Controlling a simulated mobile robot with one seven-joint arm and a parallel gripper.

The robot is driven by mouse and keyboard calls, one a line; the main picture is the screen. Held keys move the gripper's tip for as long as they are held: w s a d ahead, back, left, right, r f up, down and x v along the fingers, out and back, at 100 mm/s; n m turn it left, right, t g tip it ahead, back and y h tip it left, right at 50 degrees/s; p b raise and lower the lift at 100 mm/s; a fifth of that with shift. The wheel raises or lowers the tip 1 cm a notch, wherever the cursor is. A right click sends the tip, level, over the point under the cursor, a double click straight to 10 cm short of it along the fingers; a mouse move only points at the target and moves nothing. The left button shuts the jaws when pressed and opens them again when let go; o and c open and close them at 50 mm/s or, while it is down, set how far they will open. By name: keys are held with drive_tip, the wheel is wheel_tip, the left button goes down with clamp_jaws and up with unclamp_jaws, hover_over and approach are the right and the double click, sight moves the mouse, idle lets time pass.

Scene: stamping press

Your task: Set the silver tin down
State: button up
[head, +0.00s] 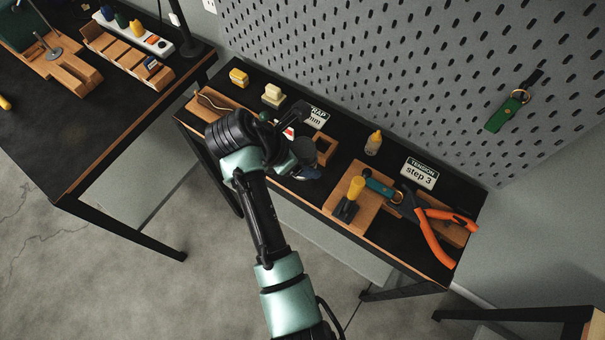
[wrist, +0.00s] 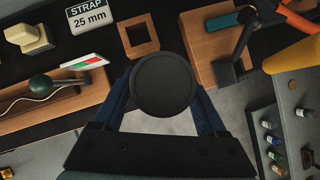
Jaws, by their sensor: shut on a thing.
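My gripper (head: 308,172) is shut on a round tin (head: 302,149), above the front edge of the dark bench (head: 362,154). In the wrist view the tin (wrist: 163,86) shows only as a dark round end between the blue fingers. Its silver side is hidden from that view. A square wooden frame with an open middle (head: 327,147) lies on the bench close to the tin. The frame also shows just beyond the tin in the wrist view (wrist: 128,53), and it looks empty.
A strap sign (wrist: 88,17) stands behind the frame. To the right are a wooden block with a yellow-handled tool (head: 355,188), orange-handled pliers (head: 432,235) and a small yellow bottle (head: 373,143). A wooden tray (wrist: 60,97) with a green knob lies left. A pegboard (head: 400,70) rises behind.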

drive_tip(key=shift+f, duration=3.5)
